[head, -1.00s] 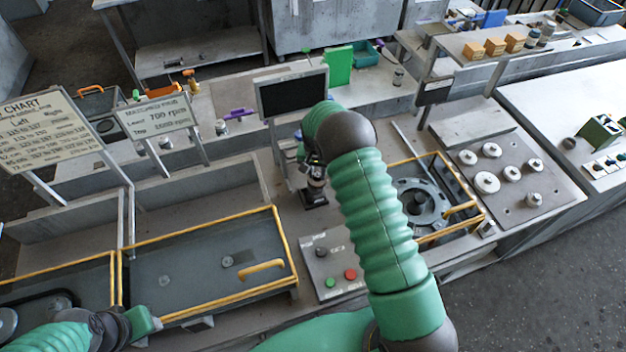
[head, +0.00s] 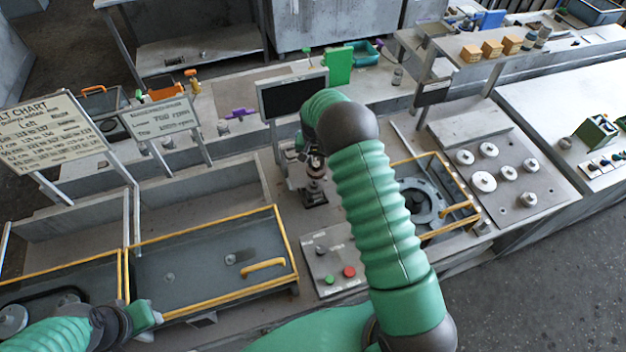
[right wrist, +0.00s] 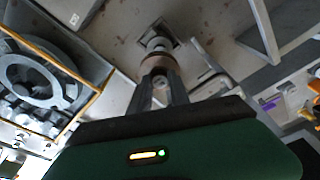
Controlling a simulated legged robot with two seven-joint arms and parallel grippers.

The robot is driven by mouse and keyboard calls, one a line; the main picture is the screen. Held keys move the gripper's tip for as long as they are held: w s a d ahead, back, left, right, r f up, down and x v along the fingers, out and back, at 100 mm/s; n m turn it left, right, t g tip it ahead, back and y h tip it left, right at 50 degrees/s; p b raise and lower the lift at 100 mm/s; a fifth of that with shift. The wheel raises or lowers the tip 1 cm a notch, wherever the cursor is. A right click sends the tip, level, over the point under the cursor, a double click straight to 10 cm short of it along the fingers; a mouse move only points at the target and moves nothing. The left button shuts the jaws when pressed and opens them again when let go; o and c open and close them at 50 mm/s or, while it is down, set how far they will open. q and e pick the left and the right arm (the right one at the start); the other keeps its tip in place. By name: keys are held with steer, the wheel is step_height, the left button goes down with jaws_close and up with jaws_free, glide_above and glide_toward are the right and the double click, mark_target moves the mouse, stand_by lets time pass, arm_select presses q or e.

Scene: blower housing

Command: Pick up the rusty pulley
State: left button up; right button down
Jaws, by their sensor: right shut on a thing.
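The rusty pulley (head: 316,169) is a small brown-red disc at the small dark stand (head: 314,197), left of my right arm in the head view. In the right wrist view the pulley (right wrist: 158,64) shows brown between the fingertips of my right gripper (right wrist: 161,80), which is shut on it. A pale round post top (right wrist: 160,43) and a square base lie just beyond it. I cannot tell whether the pulley is clear of the stand.
A dark monitor (head: 292,96) stands just behind the stand. A button panel (head: 332,262) lies in front. A yellow-framed blower housing (head: 437,200) is right of my arm, and a plate with several grey pulleys (head: 507,180) beyond it. A yellow-edged covered bay (head: 210,262) lies left.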

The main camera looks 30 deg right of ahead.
steer(key=shift+a, duration=0.1)
steer(key=shift+s+a+r+p, duration=0.2)
steer(key=shift+s+p, duration=0.1)
steer(key=s+a+r+p, duration=0.1)
steer(key=s+a+p, duration=0.2)
steer(key=s, duration=0.4)
steer(key=shift+a+r, duration=0.35)
steer(key=shift+a, duration=0.4)
